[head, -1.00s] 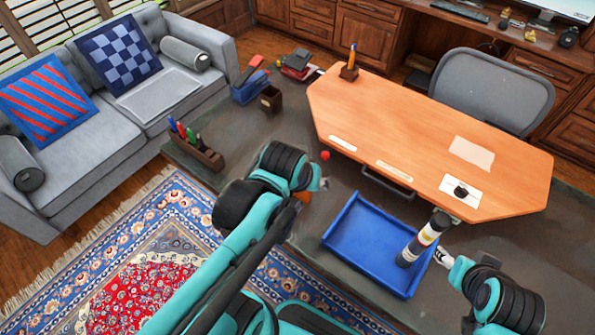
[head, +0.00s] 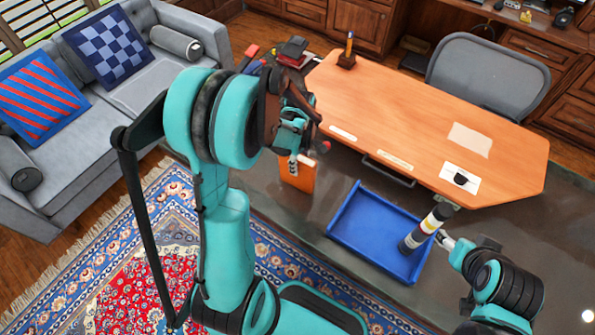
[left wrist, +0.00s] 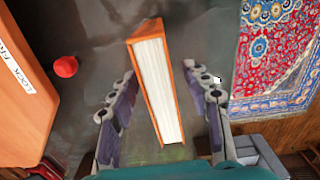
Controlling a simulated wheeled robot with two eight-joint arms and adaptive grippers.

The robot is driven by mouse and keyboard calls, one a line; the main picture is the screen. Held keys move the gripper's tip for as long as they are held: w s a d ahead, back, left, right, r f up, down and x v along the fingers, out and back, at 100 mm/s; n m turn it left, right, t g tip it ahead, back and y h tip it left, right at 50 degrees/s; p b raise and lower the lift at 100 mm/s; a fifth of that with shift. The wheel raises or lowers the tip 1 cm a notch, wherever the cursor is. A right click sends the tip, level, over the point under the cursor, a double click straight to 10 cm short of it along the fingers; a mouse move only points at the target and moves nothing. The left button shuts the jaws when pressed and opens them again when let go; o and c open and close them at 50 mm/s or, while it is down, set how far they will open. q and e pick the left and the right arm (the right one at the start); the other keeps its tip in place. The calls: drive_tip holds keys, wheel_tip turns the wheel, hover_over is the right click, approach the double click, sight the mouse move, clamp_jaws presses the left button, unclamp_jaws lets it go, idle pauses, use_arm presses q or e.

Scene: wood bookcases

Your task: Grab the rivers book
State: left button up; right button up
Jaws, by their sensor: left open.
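An orange book (head: 297,173) stands upright on the dark surface left of the blue tray; I cannot read a title on it. In the left wrist view the book (left wrist: 156,90) shows its white page edges and orange covers. My left gripper (head: 294,150) is right at the book, partly hidden by its own arm in the head view. Its fingers (left wrist: 159,72) are open, one on each side of the book with gaps visible. My right gripper (head: 446,240) is beside a striped cylinder (head: 425,230) at the tray; whether it holds it is unclear.
The blue tray (head: 345,232) lies right of the book. The orange-topped desk (head: 400,115) stands behind, with a pen holder (head: 347,59) on it. A small red ball (left wrist: 66,67) lies near the book. A patterned rug (head: 110,260) is at the left front.

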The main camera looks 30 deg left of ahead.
use_arm(q)
drive_tip(key=f, duration=0.2)
drive_tip(key=f+b, duration=0.1)
drive_tip(key=f, duration=0.1)
drive_tip(key=f+b, duration=0.1)
drive_tip(key=shift+a+f, duration=0.35)
drive_tip(key=shift+f, duration=0.05)
drive_tip(key=shift+r, duration=0.1)
drive_tip(key=shift+c, duration=0.3)
clamp_jaws()
